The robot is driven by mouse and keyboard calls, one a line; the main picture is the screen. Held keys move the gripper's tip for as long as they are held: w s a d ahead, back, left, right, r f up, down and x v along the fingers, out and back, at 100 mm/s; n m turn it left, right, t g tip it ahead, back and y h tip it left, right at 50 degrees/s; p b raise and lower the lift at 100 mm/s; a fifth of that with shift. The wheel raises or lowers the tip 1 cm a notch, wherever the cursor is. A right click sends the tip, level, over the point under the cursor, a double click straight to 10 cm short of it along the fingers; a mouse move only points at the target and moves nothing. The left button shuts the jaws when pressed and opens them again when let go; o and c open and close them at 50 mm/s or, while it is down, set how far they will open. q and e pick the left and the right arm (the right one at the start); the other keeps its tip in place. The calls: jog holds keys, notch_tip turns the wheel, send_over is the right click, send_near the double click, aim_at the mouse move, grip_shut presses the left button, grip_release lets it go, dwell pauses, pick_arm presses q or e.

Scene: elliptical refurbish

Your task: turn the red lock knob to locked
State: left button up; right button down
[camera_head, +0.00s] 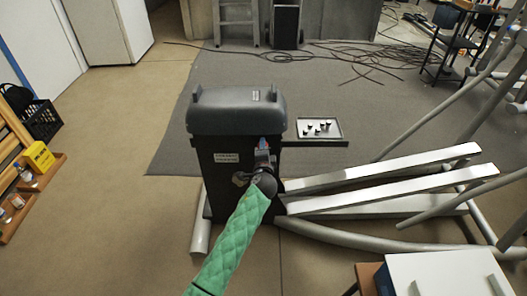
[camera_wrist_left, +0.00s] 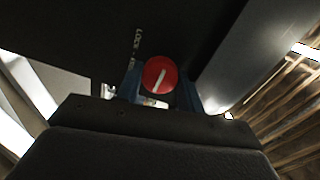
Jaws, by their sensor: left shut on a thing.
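The red lock knob (camera_wrist_left: 160,75) shows in the left wrist view as a round red disc with a pale line across it, tilted from vertical. It sits between the two blue fingers of my left gripper (camera_wrist_left: 161,92), which is shut on it. White lettering beginning "LOCK" stands beside the knob on the dark panel (camera_wrist_left: 90,28); the rest is hard to read. In the head view my left gripper (camera_head: 263,146) is against the front of the dark machine housing (camera_head: 215,180), and the knob is hidden there. My right gripper is not in view.
A small tray (camera_head: 337,134) with several dark parts rests on a shelf to the right of the housing. Two pale rails (camera_head: 390,172) run out to the right. The floor left of the machine is clear.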

pick_arm(q)
jog(key=shift+f+n, duration=0.1)
jog(key=shift+n, duration=0.2)
jog(key=o, duration=1)
jog(key=shift+s, duration=0.1)
jog(key=shift+s+r, duration=0.15)
jog(key=shift+s, duration=1.8)
jog(key=shift+s+r, duration=0.15)
jog(key=shift+s, duration=1.75)
